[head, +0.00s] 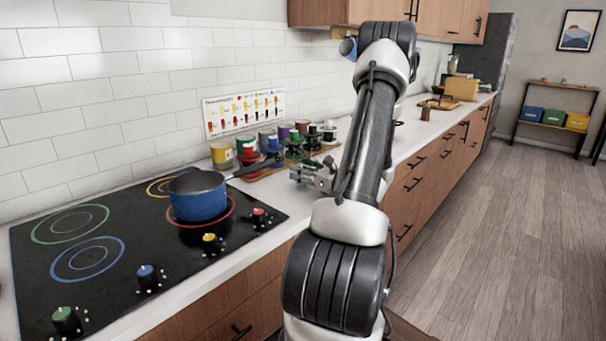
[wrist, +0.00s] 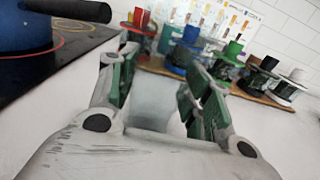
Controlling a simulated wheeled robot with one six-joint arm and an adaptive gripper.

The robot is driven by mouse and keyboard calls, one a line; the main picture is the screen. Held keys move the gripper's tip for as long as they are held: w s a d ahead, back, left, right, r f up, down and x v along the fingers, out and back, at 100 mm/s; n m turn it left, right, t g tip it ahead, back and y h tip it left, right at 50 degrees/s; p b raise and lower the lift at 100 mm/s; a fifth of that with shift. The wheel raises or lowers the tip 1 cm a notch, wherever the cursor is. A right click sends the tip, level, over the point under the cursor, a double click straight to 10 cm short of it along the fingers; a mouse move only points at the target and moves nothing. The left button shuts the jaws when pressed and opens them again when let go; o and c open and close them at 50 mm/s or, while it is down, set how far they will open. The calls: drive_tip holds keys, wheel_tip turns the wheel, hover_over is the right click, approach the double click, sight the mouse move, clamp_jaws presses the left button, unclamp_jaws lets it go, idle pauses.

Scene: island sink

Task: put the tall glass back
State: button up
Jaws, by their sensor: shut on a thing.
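My gripper (wrist: 157,95) shows in the wrist view with its green-padded fingers set apart and closed on a pale, see-through thing, which looks like the tall glass (wrist: 155,103). Its outline is faint, so its rim, base and tilt are hard to tell. In the head view my gripper (head: 318,176) is over the counter, just right of the board with pots, partly behind my arm. I cannot make out the glass in the head view.
A wooden board (wrist: 222,84) with several coloured pots and spools stands beyond the fingers. A blue pot (head: 199,196) sits on the black cooktop (head: 105,265) at left. White counter (wrist: 60,110) lies bare around the gripper. A picture chart (head: 243,112) leans on the tiled wall.

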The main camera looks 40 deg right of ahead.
drive_tip(key=shift+f, duration=0.45)
drive_tip(key=o, duration=1.1)
drive_tip(key=shift+f, duration=0.1)
